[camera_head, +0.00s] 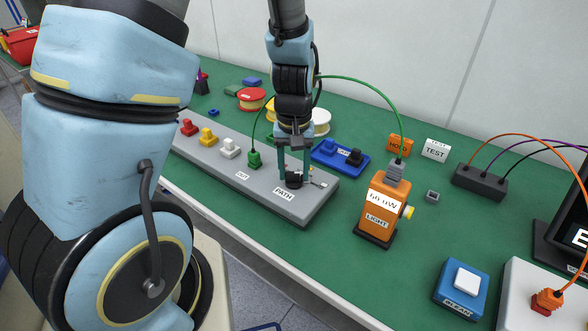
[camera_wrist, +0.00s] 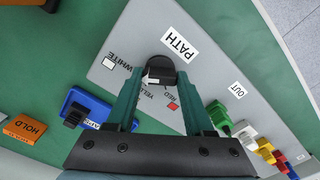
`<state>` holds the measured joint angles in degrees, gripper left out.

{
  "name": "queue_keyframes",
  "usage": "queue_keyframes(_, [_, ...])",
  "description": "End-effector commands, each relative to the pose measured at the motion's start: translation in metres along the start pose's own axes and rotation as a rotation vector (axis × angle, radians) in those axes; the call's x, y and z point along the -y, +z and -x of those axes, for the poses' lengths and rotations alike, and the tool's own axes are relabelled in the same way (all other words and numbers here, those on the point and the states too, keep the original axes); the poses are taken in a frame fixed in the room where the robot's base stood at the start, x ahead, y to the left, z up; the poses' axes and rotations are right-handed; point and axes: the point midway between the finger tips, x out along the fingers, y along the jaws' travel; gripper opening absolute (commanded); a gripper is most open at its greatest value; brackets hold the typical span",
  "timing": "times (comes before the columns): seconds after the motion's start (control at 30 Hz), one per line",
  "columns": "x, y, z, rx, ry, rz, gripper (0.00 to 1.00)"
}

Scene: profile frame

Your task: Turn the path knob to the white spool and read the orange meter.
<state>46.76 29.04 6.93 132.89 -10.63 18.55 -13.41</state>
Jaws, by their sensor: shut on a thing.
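The black path knob (camera_head: 294,181) stands on the grey panel (camera_head: 318,205) by the PATH label. My gripper (camera_head: 294,178) points down with its green fingers shut on the knob's sides. In the wrist view the knob (camera_wrist: 160,69) sits between the fingertips (camera_wrist: 158,78). WHITE, yellow and RED marks lie around it; the yellow one is partly covered, and I cannot tell which mark the knob points at. The white spool (camera_head: 321,122) stands behind the panel, partly hidden by my arm. The orange meter (camera_head: 376,222), labelled LIGHT, stands upright to the right; its display seems to read 66 uW.
Red, yellow, white and green plugs (camera_head: 229,148) line the panel's left part. HOLD (camera_head: 399,145) and TEST (camera_head: 436,150) blocks stand behind the meter. A green cable arches from the meter's top behind my arm.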

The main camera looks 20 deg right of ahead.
Motion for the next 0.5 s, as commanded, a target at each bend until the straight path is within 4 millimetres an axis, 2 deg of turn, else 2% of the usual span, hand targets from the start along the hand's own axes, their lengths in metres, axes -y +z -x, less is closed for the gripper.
queue_keyframes(0.03, [-0.0001,0.0,0.0001,0.0,0.0,-0.003,0.55])
queue_keyframes(0.3, [-0.0001,0.0,0.0001,0.0,0.0,-0.001,0.82])
queue_keyframes(0.5, [-0.0001,0.0,0.0002,0.0,0.0,-0.001,0.82])
